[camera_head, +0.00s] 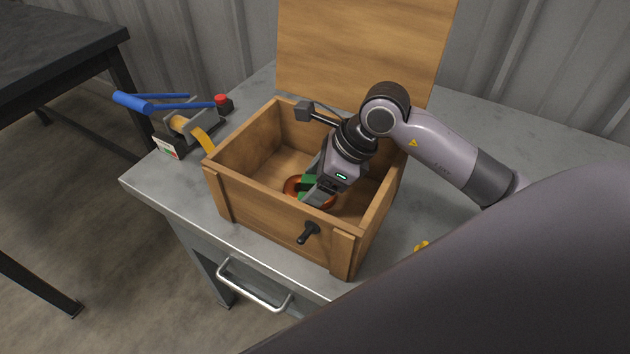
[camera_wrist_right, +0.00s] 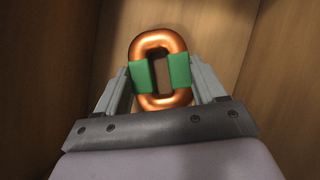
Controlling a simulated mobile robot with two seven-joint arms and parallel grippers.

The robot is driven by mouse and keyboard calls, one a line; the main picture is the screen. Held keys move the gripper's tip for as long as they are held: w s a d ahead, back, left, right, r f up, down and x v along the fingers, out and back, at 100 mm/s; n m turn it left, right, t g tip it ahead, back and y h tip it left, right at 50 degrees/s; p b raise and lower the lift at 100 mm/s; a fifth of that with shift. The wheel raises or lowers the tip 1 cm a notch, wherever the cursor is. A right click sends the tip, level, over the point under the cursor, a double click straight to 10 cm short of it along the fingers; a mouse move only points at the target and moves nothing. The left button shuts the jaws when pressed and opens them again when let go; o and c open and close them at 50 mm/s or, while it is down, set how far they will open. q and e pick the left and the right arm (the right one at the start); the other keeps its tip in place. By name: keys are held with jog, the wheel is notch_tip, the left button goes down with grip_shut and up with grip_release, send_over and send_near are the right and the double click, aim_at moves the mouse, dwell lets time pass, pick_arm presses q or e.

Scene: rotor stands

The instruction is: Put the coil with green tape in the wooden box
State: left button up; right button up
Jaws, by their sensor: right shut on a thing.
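The coil (camera_wrist_right: 158,46) is a copper-coloured oval ring with green tape on its two long sides. My right gripper (camera_wrist_right: 160,78) is shut on it, with one finger against each taped side. In the head view the coil (camera_head: 291,187) shows inside the wooden box (camera_head: 270,215), low down near the front wall, partly hidden by my right gripper (camera_head: 309,190). Whether the coil touches the box floor I cannot tell. The box is open, with its wooden lid (camera_head: 365,45) standing upright at the back. My left gripper is out of view.
The box stands on a grey metal table (camera_head: 185,200) with a drawer handle (camera_head: 255,285) at the front. A device with blue handles (camera_head: 130,102) and a red button (camera_head: 222,100) are left of the box. A small yellow thing (camera_head: 421,246) lies to the right.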

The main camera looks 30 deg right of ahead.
jog(key=o, duration=1.3)
jog(key=shift+f, duration=0.1)
jog(key=shift+r, duration=0.2)
jog(key=p+v, duration=0.1)
jog(key=v, duration=1.1)
